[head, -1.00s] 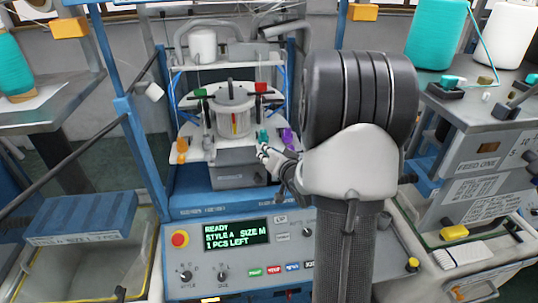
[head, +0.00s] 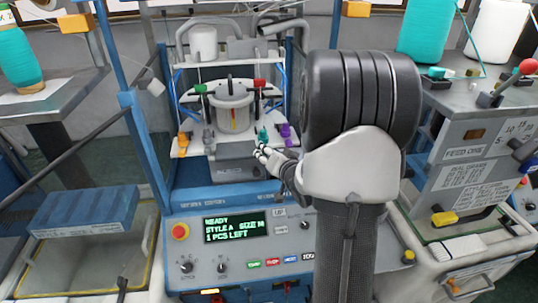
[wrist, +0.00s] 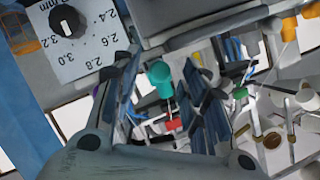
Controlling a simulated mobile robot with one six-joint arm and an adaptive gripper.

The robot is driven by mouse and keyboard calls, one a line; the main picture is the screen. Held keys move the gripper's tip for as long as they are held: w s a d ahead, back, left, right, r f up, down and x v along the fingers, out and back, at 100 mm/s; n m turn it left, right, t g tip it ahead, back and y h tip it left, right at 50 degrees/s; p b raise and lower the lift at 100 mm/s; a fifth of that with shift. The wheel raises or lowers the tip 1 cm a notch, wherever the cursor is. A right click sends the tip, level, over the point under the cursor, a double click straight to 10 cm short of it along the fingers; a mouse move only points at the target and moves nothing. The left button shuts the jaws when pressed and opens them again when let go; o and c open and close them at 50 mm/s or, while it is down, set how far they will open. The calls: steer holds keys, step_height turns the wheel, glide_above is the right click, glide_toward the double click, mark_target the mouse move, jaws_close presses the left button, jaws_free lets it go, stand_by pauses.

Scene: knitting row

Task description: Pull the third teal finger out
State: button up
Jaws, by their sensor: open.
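A teal finger (head: 263,133) stands on the right part of the machine's white plate, beside a purple one. In the wrist view the teal finger (wrist: 160,78) has a rounded teal end and a thin stem. My gripper (head: 262,150) is open at the plate's front right, just in front of the teal finger. In the wrist view the teal finger lies between the two spread fingers of my gripper (wrist: 165,105), and no contact shows. I cannot tell whether this is the third one.
Purple pieces (head: 285,132) stand close to the right, and orange pieces (head: 182,143) stand at the plate's left. A grey drum (head: 232,103) rises mid-plate. A control panel (head: 236,228) reads "READY" below. A blue post (head: 138,150) stands at the left.

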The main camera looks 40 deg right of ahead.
steer(key=shift+s+r, duration=0.1)
steer(key=v, duration=0.7)
steer(key=shift+s+a, duration=0.1)
steer(key=shift+s, duration=0.05)
steer(key=shift+r, duration=0.1)
